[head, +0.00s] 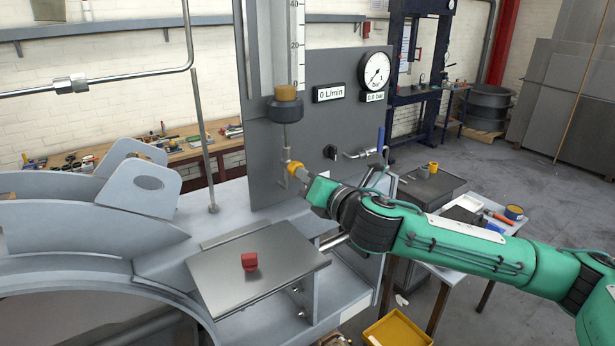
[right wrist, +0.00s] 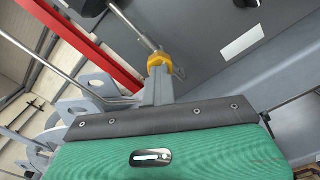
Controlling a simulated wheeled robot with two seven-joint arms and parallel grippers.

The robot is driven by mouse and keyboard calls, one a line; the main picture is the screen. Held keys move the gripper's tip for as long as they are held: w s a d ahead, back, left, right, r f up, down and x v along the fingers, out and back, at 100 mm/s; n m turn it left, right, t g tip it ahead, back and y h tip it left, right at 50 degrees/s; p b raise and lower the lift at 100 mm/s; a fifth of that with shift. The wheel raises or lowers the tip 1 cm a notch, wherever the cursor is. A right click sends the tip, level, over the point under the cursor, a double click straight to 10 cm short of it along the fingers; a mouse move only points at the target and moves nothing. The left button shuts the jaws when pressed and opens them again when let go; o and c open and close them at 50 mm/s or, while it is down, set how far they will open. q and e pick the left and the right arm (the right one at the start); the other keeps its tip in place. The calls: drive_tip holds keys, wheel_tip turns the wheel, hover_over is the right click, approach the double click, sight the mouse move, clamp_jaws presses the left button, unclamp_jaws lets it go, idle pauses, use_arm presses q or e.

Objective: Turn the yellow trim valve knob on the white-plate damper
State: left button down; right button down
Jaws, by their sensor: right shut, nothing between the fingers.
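The yellow knob (head: 293,167) sits on a thin metal pipe in front of the grey panel (head: 330,110), below a dark cup with a tan top (head: 286,105). My right gripper (head: 303,176) reaches it from the right, its fingertips at the knob. In the right wrist view the yellow knob (right wrist: 160,61) is just beyond the tips of my grey fingers (right wrist: 155,88), which are together with nothing between them. I cannot tell whether they touch it. No plate in view is clearly the damper's white plate. My left gripper is not in view.
A gauge (head: 374,70) and a "0 L/min" display (head: 328,93) are on the panel. A red block (head: 249,262) lies on the grey metal plate (head: 225,290) below. A yellow bin (head: 400,330) is at the bottom. A tool cart (head: 430,187) stands behind my right arm.

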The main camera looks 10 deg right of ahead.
drive_tip(key=shift+n, duration=0.7)
drive_tip(key=n, duration=0.4)
drive_tip(key=shift+n, duration=0.3)
drive_tip(key=c, duration=1.7)
unclamp_jaws()
drive_tip(key=shift+s, duration=0.1)
drive_tip(key=shift+v, duration=0.9)
